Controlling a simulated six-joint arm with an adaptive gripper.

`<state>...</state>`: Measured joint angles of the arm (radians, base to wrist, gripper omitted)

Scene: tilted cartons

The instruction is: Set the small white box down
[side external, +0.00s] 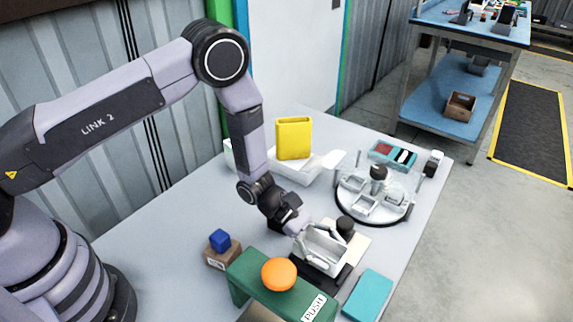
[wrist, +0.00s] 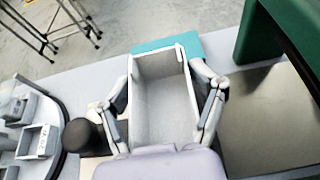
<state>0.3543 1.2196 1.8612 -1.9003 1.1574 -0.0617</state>
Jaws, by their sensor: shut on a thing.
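The small white box (side external: 324,250) is an open-topped, empty bin. It also shows in the wrist view (wrist: 160,108), between the two fingers. My gripper (side external: 305,232) is shut on it, with one finger on each side wall in the wrist view (wrist: 166,95). The box looks roughly level, over a cream pad and a dark strip on the table. I cannot tell whether its base touches what is below. Its underside is hidden.
A green stand (side external: 250,283) with an orange ball (side external: 279,274) is close in front. A teal block (side external: 368,296) lies right of it. A black knob (side external: 345,226) is just behind the box. A round tray (side external: 400,208) of white bins stands behind right.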

